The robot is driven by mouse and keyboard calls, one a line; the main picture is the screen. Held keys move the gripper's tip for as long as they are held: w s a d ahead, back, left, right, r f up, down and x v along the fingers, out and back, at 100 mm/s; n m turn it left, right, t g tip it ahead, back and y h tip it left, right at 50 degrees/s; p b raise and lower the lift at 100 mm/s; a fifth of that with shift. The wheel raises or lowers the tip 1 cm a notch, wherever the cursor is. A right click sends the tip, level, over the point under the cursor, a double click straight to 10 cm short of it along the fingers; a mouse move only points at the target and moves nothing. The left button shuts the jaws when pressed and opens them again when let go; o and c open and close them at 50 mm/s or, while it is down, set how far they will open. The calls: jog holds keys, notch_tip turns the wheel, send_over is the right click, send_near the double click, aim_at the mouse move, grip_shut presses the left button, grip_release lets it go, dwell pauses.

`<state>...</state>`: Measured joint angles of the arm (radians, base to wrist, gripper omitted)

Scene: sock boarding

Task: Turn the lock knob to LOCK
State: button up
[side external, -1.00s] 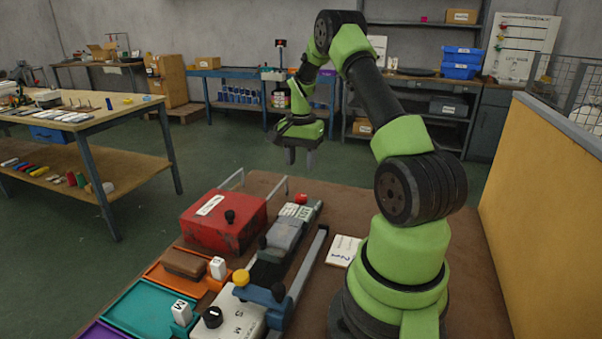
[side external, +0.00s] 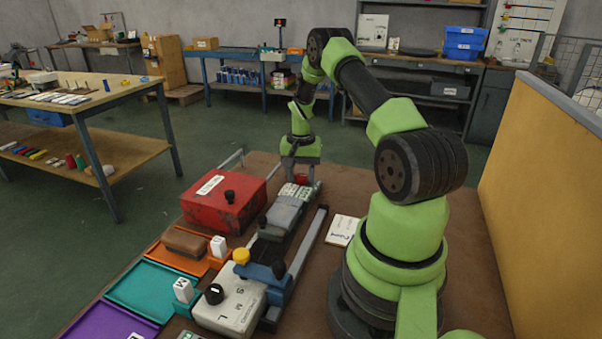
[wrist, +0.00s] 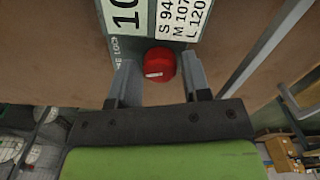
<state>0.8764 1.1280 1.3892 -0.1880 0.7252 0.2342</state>
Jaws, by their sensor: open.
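The red lock knob (wrist: 160,64) sits at the far end of the grey machine rail, with a white pointer mark on its face. In the wrist view "LOCK" lettering is partly visible on the plate (wrist: 120,52) to its left. My gripper (wrist: 158,78) is open, its two fingers on either side of the knob with a gap visible, mainly on the right. In the side view my gripper (side external: 300,172) points down over the knob (side external: 301,178), which is partly hidden by it. Whether the fingers touch the knob cannot be told.
A red box (side external: 222,203) with a black knob stands left of the rail. Orange, teal (side external: 150,290) and purple trays lie at front left. A yellow panel (side external: 545,190) stands at right.

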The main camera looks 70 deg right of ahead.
jog(key=c, duration=0.7)
jog(key=shift+o, duration=0.2)
jog(key=shift+m, duration=2.9)
jog(key=o, duration=0.7)
jog(key=shift+c, duration=0.2)
jog(key=shift+r, duration=0.1)
